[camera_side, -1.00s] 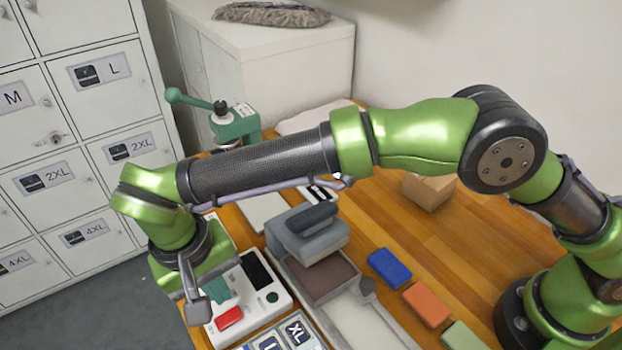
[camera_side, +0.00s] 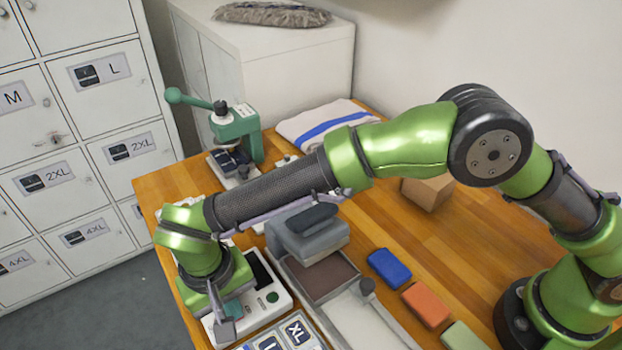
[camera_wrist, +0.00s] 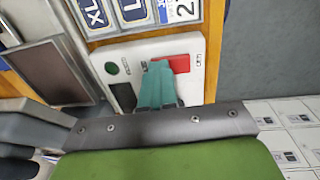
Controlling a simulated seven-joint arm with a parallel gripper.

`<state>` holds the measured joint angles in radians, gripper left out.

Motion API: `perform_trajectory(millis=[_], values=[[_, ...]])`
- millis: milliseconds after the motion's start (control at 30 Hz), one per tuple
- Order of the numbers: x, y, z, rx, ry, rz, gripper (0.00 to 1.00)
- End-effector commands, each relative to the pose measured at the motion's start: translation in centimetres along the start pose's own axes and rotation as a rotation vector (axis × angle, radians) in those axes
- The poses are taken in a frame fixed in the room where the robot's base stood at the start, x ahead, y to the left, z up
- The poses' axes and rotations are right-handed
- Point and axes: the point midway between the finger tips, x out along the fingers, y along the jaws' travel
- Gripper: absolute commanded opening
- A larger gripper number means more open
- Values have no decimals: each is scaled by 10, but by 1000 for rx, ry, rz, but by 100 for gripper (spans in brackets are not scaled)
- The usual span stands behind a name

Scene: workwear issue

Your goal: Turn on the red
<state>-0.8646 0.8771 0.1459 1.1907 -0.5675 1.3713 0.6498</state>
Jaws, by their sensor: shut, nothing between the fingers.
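The red switch (camera_wrist: 178,64) is a flat rectangle on a white control box (camera_wrist: 199,50). In the side view the switch is hidden behind my wrist parts, while the white box (camera_side: 284,302) partly shows. My gripper (camera_wrist: 160,66) has teal fingers that are shut and empty. In the wrist view the fingertips overlap the left end of the red switch; I cannot tell whether they touch it. In the side view my gripper (camera_side: 233,309) is low over the box. The box also has a round green button (camera_wrist: 111,68) and a black panel (camera_wrist: 124,97).
Size cards (camera_wrist: 135,12) lie beside the box. A grey press-like device (camera_side: 310,237) and a brown pad (camera_side: 322,277) are close by. Blue (camera_side: 389,268) and orange (camera_side: 426,304) blocks lie farther right. A green lever press (camera_side: 236,130) stands behind.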

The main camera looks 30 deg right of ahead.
Motion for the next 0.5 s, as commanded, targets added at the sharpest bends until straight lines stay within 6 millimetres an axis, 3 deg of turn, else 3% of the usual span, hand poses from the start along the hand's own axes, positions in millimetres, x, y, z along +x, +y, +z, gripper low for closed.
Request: perform_trajectory(millis=[500], values=[[6,-5,0,-4,-1,-31,0]])
